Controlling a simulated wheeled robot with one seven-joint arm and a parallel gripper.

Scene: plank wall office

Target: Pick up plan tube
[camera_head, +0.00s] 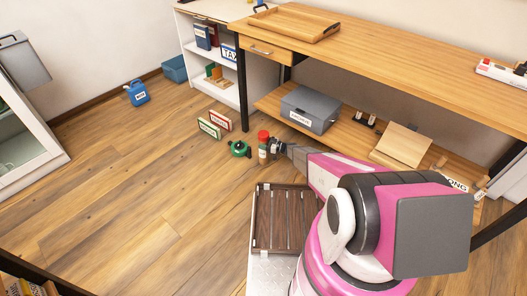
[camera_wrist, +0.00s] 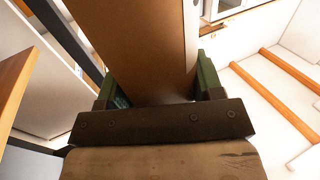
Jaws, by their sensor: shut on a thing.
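The plan tube (camera_head: 262,154), an upright tan tube with a red cap, shows at the middle of the head view. My gripper (camera_head: 270,148) is shut on it from the right side. In the wrist view a large brown object, which I take as the plan tube (camera_wrist: 140,45), stands between the green fingers of my gripper (camera_wrist: 158,88). Its far end runs out of the top of that view. Whether its base touches the floor is hard to tell.
A grey box (camera_head: 310,109) sits on the lower shelf of the wooden desk (camera_head: 400,60). Open floor (camera_head: 130,190) spreads left; a blue can (camera_head: 137,92) stands there.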

